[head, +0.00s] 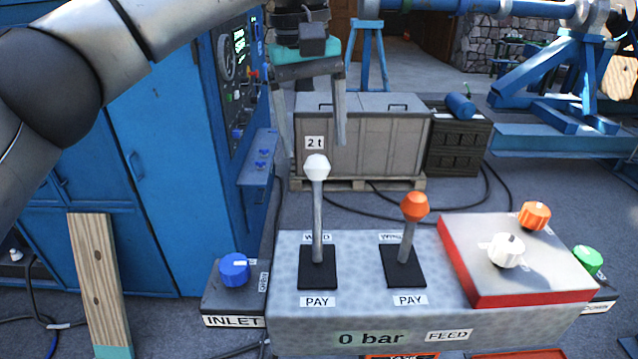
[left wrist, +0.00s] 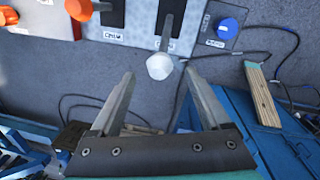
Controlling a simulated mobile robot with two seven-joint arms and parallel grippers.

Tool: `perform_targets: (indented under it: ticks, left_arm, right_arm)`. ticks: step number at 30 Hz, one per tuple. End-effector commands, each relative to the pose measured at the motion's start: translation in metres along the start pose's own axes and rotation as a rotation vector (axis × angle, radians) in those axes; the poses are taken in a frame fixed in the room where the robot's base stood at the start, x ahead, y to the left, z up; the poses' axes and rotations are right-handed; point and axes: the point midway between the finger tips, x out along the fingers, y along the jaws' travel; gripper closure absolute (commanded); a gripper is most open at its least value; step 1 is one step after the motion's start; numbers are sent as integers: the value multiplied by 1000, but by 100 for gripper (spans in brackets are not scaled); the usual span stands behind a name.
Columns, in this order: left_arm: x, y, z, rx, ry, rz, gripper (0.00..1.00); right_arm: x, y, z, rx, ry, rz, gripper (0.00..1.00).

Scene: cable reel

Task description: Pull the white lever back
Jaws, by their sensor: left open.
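The white lever (head: 317,215) stands nearly upright on the left of the grey control panel, its white knob at the top. In the left wrist view its white knob (left wrist: 159,66) shows beyond the fingertips, roughly midway between them. My left gripper (head: 313,148) is open and points down, above and around the knob's line in the head view. The fingers look apart from the lever, and nothing is between them. In the left wrist view the open left gripper (left wrist: 160,82) shows both fingers. The orange-knobbed lever (head: 410,228) stands to the right of the white one. My right gripper is not in view.
A blue knob (head: 234,269) sits left of the panel. A red-edged box (head: 515,262) with a white knob (head: 505,250) and an orange knob (head: 534,215) sits on the right. A blue cabinet (head: 165,180) stands close on the left. A crate (head: 365,140) stands behind.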

Motion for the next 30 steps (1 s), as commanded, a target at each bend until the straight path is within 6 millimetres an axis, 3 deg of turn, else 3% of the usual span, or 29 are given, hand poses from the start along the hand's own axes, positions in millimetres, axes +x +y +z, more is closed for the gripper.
perform_targets:
  ticks: [6,12,25,30]
  left_arm:
    - [47,0,0,-1,-3,-1,19]
    - [76,0,0,-1,-2,1,19]
    - [88,0,0,-2,0,3,19]
    - [88,0,0,-2,0,3,36]
  right_arm:
    - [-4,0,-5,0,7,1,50]
    - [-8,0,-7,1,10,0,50]
    - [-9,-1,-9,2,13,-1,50]
    - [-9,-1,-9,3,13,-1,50]
